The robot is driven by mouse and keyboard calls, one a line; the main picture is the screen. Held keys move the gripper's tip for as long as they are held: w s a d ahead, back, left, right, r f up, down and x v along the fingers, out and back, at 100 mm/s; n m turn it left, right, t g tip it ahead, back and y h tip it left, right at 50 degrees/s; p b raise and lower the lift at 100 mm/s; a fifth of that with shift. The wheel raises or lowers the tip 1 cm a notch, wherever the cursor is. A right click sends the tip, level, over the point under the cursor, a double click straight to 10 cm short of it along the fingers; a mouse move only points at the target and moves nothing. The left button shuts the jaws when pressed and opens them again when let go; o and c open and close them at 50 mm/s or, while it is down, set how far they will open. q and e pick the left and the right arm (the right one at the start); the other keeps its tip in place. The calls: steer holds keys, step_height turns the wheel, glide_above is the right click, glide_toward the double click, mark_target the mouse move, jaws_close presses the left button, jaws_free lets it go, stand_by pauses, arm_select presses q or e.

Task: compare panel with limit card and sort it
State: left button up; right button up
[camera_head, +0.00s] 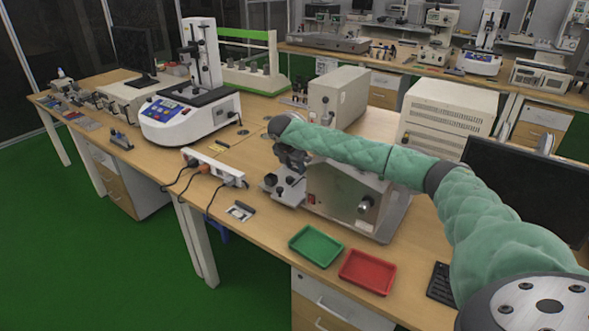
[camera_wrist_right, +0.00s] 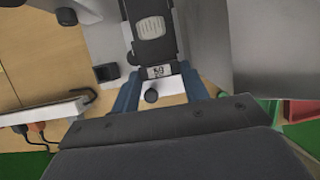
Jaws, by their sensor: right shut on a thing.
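My right gripper (camera_head: 290,160) is low over the left end of a grey bench machine (camera_head: 345,192). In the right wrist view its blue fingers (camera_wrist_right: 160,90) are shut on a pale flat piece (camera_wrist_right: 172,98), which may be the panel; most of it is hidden. A green tray (camera_head: 316,246) and a red tray (camera_head: 367,272) sit empty. My left gripper is not in view.
A white power strip (camera_head: 213,167) with hanging cables lies left of the machine. A white tester (camera_head: 190,112) stands farther left. A keyboard (camera_head: 440,284) and a dark monitor (camera_head: 530,190) are at the right.

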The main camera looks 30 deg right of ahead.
steer(key=shift+f, duration=0.15)
steer(key=shift+f+p, duration=0.45)
steer(key=shift+f, duration=2.95)
steer(key=shift+a, duration=0.1)
